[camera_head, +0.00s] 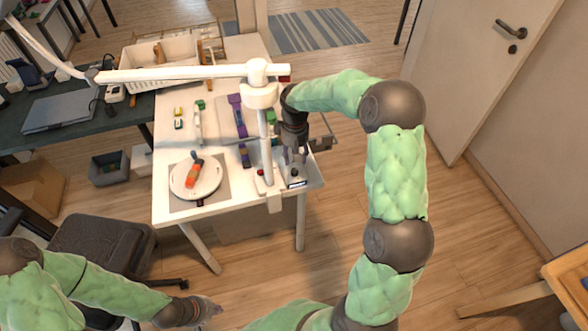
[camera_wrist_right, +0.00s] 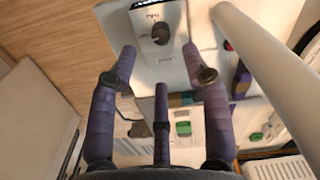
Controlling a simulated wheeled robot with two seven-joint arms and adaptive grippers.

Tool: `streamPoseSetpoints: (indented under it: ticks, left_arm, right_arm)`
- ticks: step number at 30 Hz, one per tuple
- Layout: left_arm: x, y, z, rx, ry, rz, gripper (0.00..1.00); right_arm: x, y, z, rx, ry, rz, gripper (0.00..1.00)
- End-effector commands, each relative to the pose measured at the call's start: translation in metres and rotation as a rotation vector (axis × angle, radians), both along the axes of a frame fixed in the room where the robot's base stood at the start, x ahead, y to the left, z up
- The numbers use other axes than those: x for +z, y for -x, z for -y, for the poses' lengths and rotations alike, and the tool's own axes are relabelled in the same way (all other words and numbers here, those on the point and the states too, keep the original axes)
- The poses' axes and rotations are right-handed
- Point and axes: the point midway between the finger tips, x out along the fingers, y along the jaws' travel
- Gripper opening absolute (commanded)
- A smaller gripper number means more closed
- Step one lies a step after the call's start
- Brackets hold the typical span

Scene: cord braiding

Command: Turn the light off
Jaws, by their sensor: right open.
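A white lamp with a long horizontal bar (camera_head: 180,73) stands on a white post (camera_head: 265,135) at the table's right side. A small white box with a dark round knob (camera_wrist_right: 160,32) shows at the top of the right wrist view; in the head view the knob box (camera_head: 297,184) sits at the table's front right corner. My right gripper (camera_wrist_right: 159,72) is open and empty, its fingers spread just short of the knob, not visibly touching it. My left gripper (camera_head: 208,308) hangs low, away from the table; its fingers are too small to read.
The lamp post stands close beside my right gripper. A dark stool (camera_head: 105,243) stands left of the table. Open floor lies in front.

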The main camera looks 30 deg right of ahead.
Motion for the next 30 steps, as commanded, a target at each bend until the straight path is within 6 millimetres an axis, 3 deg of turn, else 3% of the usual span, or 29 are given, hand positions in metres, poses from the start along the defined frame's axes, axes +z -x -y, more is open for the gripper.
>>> streamPoseSetpoints:
  ticks: [1, 6, 12, 26, 30]
  left_arm:
    - [-0.005, 0.0, 0.0, 0.0, 0.0, 0.0, 0.0]
    - [-0.014, 0.0, 0.0, 0.0, 0.0, 0.001, 0.0]
    - [-0.02, 0.0, 0.0, 0.0, 0.0, 0.001, 0.0]
    - [-0.022, 0.0, 0.0, 0.0, 0.0, 0.001, 0.0]
    - [-0.022, -0.001, 0.0, 0.0, 0.0, 0.001, 0.0]
  right_arm:
    - [-0.014, 0.001, 0.0, 0.0, -0.001, -0.003, 0.48]
    - [-0.044, 0.001, 0.0, -0.002, -0.002, -0.003, 0.48]
    - [-0.069, 0.0, 0.0, 0.0, -0.001, -0.002, 0.48]
    - [-0.079, 0.0, 0.0, -0.001, -0.001, 0.0, 0.48]
    - [-0.079, 0.0, 0.0, -0.001, -0.001, 0.0, 0.12]
